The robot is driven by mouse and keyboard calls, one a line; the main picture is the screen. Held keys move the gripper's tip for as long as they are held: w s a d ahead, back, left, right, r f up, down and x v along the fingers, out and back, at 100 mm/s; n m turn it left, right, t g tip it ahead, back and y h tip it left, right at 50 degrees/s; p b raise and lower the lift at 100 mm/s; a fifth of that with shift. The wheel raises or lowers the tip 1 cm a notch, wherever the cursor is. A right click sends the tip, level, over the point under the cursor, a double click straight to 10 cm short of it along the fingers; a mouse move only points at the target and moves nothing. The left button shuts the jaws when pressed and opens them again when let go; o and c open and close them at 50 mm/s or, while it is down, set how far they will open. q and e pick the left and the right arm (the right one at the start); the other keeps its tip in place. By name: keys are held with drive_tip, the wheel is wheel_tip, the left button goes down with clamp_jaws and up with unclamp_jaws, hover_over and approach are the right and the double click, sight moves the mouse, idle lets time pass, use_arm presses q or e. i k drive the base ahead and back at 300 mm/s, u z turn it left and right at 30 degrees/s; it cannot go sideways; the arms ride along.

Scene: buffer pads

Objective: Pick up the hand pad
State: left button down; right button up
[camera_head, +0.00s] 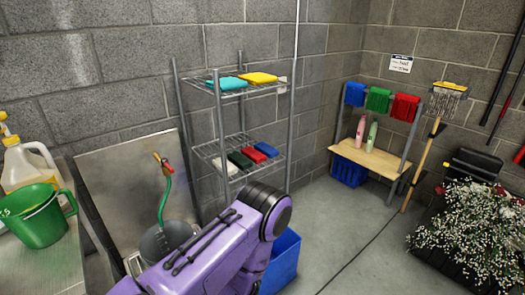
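A wire shelf rack (240,87) stands against the grey block wall. On its lower shelf lie small flat pads in a row: a whitish one (225,166), a dark green one (239,159), a red one (254,155) and a blue one (267,149). On its upper shelf lie a cyan folded item (227,83) and a yellow one (259,78). I cannot tell which of these is the hand pad. A purple link of my own arm rises from the bottom middle in front of the rack. Neither gripper shows.
Left: a steel counter with a green jug (38,222) and a sink with a grey bucket (166,239). A blue bin (283,262) stands behind my arm. Right: a wooden bench (375,160) and a flowering plant (470,230). Floor is clear between bin and plant.

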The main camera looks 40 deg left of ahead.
sight(250, 153)
drive_tip(key=u, duration=0.35)
drive_tip(key=i, duration=0.8)
drive_tip(key=u, duration=0.6)
